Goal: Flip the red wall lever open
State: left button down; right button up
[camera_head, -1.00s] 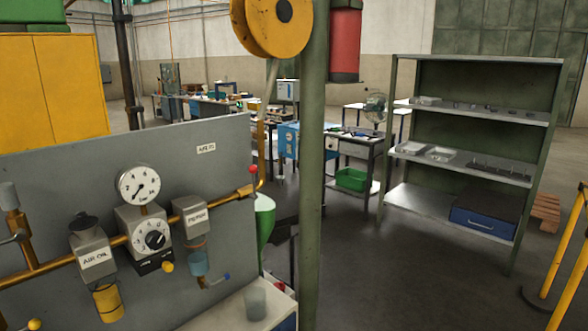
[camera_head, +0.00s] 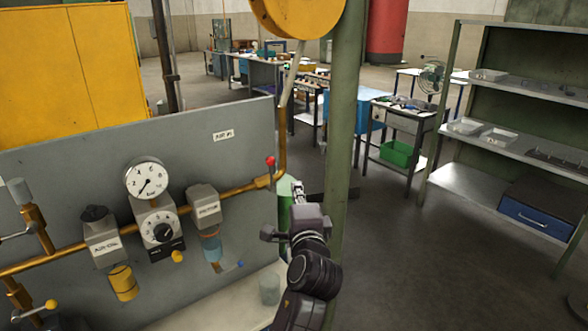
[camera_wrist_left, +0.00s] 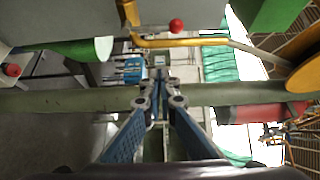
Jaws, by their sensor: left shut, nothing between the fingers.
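The red wall lever (camera_head: 270,168) is a short stem with a red ball on top. It stands upright on the brass pipe near the right edge of the grey panel (camera_head: 80,170). In the left wrist view its red ball (camera_wrist_left: 177,25) shows at the top, beyond and to one side of the fingers. My left gripper (camera_head: 297,189) is just right of the lever, apart from it in the picture. Its fingers are shut and empty, and they also show in the left wrist view (camera_wrist_left: 160,78). My right gripper is not in view.
A green post (camera_head: 346,130) stands close to the right of my left gripper. The panel carries a pressure gauge (camera_head: 146,179), a regulator and other fittings on the brass pipe. Shelves (camera_head: 485,190) stand at right, with open floor before them.

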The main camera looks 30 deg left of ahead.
aim_at(271, 174)
pick_arm(q)
jog(key=shift+s+a, duration=0.15)
jog(key=shift+s, duration=0.05)
jog(key=p+x, duration=0.4)
jog(key=x, duration=0.6)
jog(key=s+a+p, duration=0.2)
jog(key=s, duration=0.1)
jog(key=shift+s, duration=0.1)
jog(key=shift+f, duration=0.1)
jog(key=shift+a, duration=0.1)
